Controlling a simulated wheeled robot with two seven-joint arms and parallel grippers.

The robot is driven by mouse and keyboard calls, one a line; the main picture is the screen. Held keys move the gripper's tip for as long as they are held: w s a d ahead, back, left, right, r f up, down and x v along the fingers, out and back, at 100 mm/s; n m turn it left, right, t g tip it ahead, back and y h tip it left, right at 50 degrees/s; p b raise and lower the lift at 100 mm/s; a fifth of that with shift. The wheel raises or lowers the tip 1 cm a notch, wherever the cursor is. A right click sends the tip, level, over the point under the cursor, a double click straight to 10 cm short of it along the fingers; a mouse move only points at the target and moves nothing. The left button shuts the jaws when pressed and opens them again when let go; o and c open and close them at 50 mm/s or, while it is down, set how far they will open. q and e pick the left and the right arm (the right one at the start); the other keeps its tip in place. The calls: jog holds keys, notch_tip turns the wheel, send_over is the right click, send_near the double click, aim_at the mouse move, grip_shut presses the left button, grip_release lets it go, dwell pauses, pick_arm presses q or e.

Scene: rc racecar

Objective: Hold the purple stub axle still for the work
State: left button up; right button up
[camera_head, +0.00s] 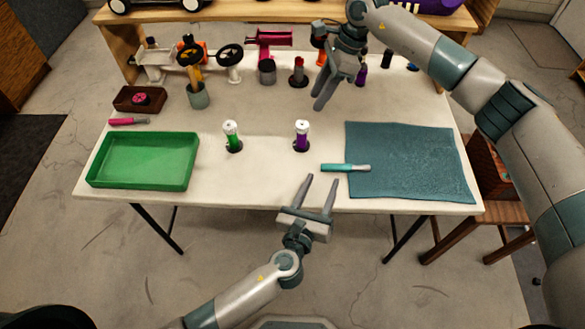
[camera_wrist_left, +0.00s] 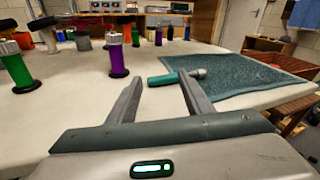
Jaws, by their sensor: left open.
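The purple stub axle (camera_head: 302,137) stands upright on a dark round base in the middle of the white table. It has a pale metal top, and it also shows in the left wrist view (camera_wrist_left: 117,58). My left gripper (camera_head: 322,179) is open and empty at the table's front edge. Its fingers point toward the table, short of the axle, and in the left wrist view the fingers (camera_wrist_left: 160,80) have the axle beyond and left of them. My right gripper (camera_head: 330,98) hangs over the back of the table, apart from the axle; its finger gap is unclear.
A green stub axle (camera_head: 232,138) stands to the left. A teal-handled tool (camera_head: 345,168) lies right of the purple axle, partly on the blue mat (camera_head: 410,150). A green tray (camera_head: 145,160) sits front left. Car parts (camera_head: 190,62) stand along the back.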

aim_at(305, 122)
pick_arm(q)
jog(key=w+a+y, duration=0.1)
jog(key=a, duration=0.1)
jog(key=w+a+r+t+y, duration=0.1)
jog(key=a, duration=0.2)
jog(key=w+a, duration=0.2)
jog(key=shift+a+r+t+y, duration=0.25)
jog(key=shift+r+t+y, duration=0.05)
jog(key=shift+t+y, duration=0.1)
jog(key=shift+w, duration=0.1)
jog(key=w+d, duration=0.1)
jog(key=w, duration=0.4)
jog(key=w+d, duration=0.1)
jog(key=w, duration=0.5)
jog(key=w+d, duration=0.1)
jog(key=w, duration=0.5)
